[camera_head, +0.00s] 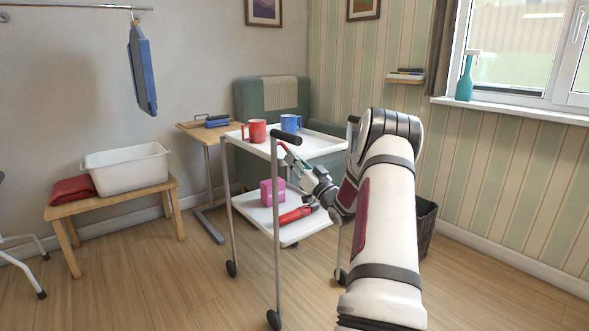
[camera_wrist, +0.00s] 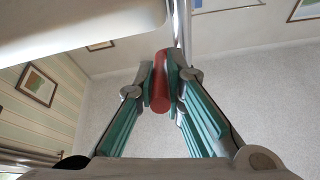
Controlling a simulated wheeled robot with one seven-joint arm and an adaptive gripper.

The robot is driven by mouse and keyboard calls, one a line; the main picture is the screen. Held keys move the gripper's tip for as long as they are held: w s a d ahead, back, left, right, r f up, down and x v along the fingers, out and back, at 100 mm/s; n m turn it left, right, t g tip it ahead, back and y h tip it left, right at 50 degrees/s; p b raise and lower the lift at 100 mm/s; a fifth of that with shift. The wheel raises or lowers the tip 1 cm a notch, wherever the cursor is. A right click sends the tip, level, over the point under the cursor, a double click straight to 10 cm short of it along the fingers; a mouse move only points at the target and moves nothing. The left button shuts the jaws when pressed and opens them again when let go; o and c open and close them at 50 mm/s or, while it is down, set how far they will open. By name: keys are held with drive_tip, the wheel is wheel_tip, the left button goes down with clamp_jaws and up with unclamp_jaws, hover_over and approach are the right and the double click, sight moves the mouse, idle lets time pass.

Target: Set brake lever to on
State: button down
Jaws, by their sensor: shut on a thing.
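The brake lever (camera_wrist: 161,92) is a red cylinder between my fingertips in the wrist view. In the head view its red end (camera_head: 283,146) shows just below the black handle of a white two-tier trolley (camera_head: 318,147). My gripper (camera_head: 291,157), with teal fingers, is shut on the lever beside the trolley's front upright. The fingers also show on both sides of the lever in the wrist view (camera_wrist: 162,78). My gripper hides part of the lever, and I cannot read any on or off marking.
A red mug (camera_head: 256,131) and a blue mug (camera_head: 290,123) stand on the trolley's top. A pink box (camera_head: 272,192) and a red flashlight-like object (camera_head: 296,215) lie on its lower shelf. A bench (camera_head: 120,200) with a white tub (camera_head: 128,169) stands left. The floor in front is clear.

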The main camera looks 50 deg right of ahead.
drive_tip(key=shift+w+f+t+b, duration=0.35)
drive_tip(key=shift+f+t+b, duration=0.35)
drive_tip(key=shift+b, duration=1)
drive_tip(key=shift+r, duration=0.15)
drive_tip(key=c, duration=1.9)
unclamp_jaws()
drive_tip(key=v, duration=1.2)
drive_tip(key=shift+w+f, duration=0.15)
drive_tip(key=shift+f, duration=0.1)
